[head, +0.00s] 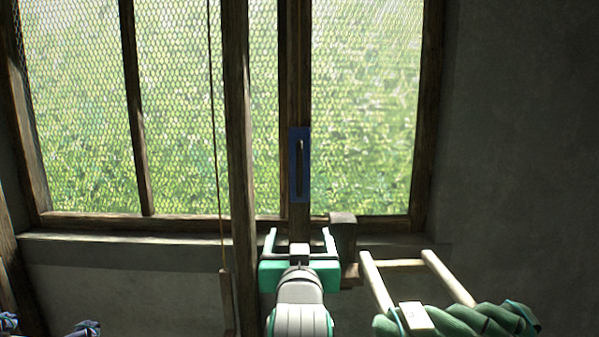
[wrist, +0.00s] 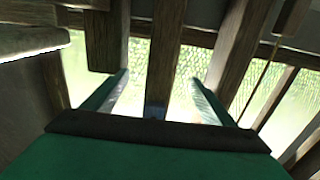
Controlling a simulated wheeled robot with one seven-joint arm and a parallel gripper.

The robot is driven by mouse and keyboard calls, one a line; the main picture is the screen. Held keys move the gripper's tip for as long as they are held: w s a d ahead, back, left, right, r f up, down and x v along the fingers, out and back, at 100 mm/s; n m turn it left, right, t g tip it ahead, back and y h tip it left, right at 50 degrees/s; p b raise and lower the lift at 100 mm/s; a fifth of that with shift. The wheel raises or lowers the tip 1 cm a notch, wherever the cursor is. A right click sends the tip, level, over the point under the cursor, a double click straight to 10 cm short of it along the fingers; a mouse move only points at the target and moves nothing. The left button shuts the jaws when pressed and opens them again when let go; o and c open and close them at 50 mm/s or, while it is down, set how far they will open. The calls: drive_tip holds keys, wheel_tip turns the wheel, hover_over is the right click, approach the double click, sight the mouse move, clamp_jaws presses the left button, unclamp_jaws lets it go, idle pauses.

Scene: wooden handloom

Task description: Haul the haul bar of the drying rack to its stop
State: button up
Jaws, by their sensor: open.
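A thin cord hangs down the left side of the window in the head view and ends in a slim wooden bar (head: 227,300), which looks like the haul bar. Its lower end is close to the picture's bottom edge. In the wrist view a similar dark bar (wrist: 290,17) with a cord shows at the upper right. My gripper (head: 299,240) is open and empty, to the right of the bar, with a thick wooden post between them in the picture. The drying rack itself is not clearly identifiable.
A wooden post (head: 239,150) stands left of my gripper. A blue slotted plate (head: 293,166) is on the window's upright above it. A wooden block (head: 343,236) is close on the right. Pale rods (head: 448,277) and green twisted yarn (head: 465,322) occupy the lower right.

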sight(299, 172)
wheel_tip(299, 172, up, 14)
drive_tip(key=shift+a+f, duration=0.15)
drive_tip(key=shift+f, duration=0.1)
drive_tip(key=shift+r, duration=0.45)
drive_tip(key=shift+w, duration=0.1)
clamp_jaws()
